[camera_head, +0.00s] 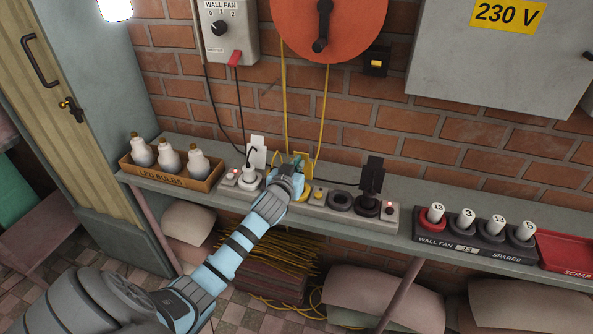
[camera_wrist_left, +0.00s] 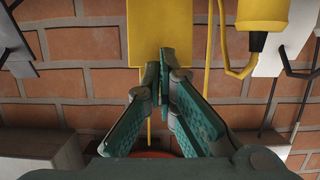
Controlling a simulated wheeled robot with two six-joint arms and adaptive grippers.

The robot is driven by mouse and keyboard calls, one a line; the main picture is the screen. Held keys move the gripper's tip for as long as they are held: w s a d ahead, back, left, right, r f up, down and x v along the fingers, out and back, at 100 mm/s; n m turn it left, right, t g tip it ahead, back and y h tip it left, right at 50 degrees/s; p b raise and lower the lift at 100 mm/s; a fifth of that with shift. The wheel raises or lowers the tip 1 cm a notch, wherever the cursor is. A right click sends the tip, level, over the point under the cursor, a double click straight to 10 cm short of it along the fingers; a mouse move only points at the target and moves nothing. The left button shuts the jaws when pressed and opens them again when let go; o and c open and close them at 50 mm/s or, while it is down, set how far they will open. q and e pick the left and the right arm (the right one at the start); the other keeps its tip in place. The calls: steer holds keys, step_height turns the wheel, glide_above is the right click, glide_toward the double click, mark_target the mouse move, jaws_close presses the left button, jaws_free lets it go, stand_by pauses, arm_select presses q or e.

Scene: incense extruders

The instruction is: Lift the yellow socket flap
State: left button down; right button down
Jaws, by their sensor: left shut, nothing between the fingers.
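The yellow socket flap (camera_wrist_left: 158,32) fills the top middle of the left wrist view and appears to stand upright before the brick wall. In the head view, a small part of the yellow flap (camera_head: 305,158) shows behind my gripper. My left gripper (camera_head: 297,160) is over the socket strip, shut and empty. Its fingertips (camera_wrist_left: 159,72) are together at the flap's edge in the wrist view; I cannot tell if they touch it. The yellow socket (camera_head: 303,195) is partly hidden by my arm. My right gripper is not in view.
A white plug (camera_head: 249,174) stands left of my gripper, with a raised white flap (camera_head: 257,150) behind. A raised black flap (camera_head: 372,174) stands to the right. A bulb box (camera_head: 170,177) and a spares rack (camera_head: 462,246) sit on the shelf. Yellow cords hang behind my gripper.

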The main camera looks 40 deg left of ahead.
mark_target(302, 157)
arm_select(q)
steer(key=shift+w+a+r, duration=0.2)
steer(key=shift+w, duration=0.45)
steer(key=shift+r+b+x, duration=0.15)
steer(key=shift+b+x, duration=0.15)
steer(key=shift+x, duration=0.3)
steer(key=shift+r+b+x, duration=0.15)
steer(key=shift+b+x, duration=0.1)
steer(key=shift+x, duration=0.35)
steer(key=p+v, duration=0.6)
steer(key=v, duration=0.2)
steer(key=shift+s, duration=0.2)
